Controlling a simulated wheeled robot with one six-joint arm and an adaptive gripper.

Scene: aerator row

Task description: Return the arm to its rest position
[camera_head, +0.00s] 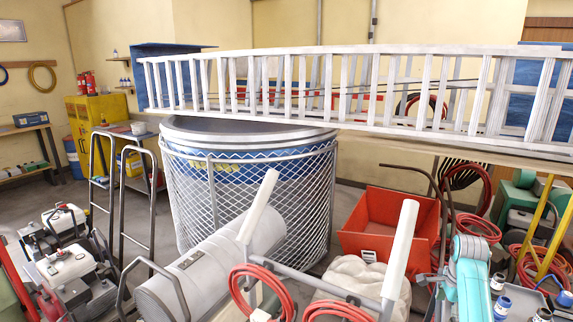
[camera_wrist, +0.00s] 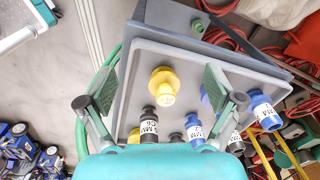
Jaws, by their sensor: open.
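My gripper (camera_wrist: 160,90) is open in the wrist view, its two dark-green-padded fingers spread wide with nothing between them. It hangs over a grey tray (camera_wrist: 135,60). A yellow fitting (camera_wrist: 163,86) on the tray appears between the fingers, with no visible contact. Black and blue labelled fittings stand lower down, partly behind the fingers and my teal wrist. In the head view, a teal arm part (camera_head: 468,275), which looks like mine, shows at the lower right. The gripper's fingers cannot be made out there.
A red-orange bin (camera_head: 385,222), red hose coils (camera_head: 478,228) and a grey cylinder (camera_head: 185,285) crowd around. A long white ladder (camera_head: 340,90) lies across the back, above a meshed round tank (camera_head: 245,185).

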